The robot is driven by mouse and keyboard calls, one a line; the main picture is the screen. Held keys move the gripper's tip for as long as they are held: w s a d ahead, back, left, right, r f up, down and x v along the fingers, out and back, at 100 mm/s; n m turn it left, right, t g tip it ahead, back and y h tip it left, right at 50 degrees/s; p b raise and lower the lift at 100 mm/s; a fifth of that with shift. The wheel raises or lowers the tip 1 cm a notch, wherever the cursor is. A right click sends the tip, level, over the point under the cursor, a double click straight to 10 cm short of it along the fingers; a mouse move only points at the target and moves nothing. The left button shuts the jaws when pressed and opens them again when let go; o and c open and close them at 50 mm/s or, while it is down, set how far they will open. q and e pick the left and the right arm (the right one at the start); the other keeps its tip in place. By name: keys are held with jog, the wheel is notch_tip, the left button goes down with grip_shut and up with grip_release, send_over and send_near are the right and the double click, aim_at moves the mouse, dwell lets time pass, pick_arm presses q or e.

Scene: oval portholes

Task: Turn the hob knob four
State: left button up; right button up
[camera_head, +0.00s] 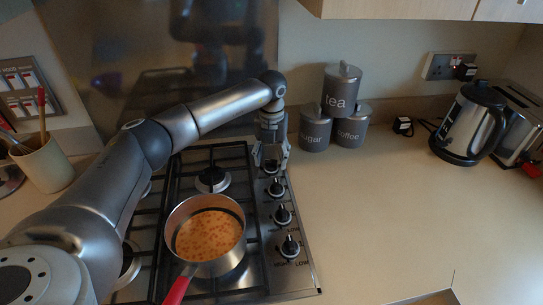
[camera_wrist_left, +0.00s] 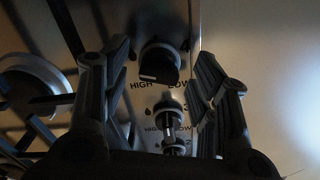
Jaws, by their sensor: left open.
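The hob (camera_head: 262,276) has a row of black knobs along its right side. The farthest knob (camera_head: 270,169) is partly hidden under my left gripper (camera_head: 271,160), which points down over it. In the left wrist view this knob (camera_wrist_left: 160,62) has HIGH and LOW printed below it, and its own number is not readable. A knob marked 3 (camera_wrist_left: 168,112) and one marked 2 (camera_wrist_left: 174,147) are lower in that view. My left gripper (camera_wrist_left: 162,80) is open, with one finger on each side of the farthest knob; contact cannot be told. My right gripper is not in view.
A pan of orange food (camera_head: 208,236) with a red handle stands on the hob, close to my left arm. Tea, sugar and coffee canisters (camera_head: 342,91) stand right of the gripper. A kettle (camera_head: 468,124) is farther right. The worktop (camera_head: 390,220) between is clear.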

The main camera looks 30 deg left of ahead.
pick_arm(q)
notch_tip(320, 180, up, 12)
dwell(0.4)
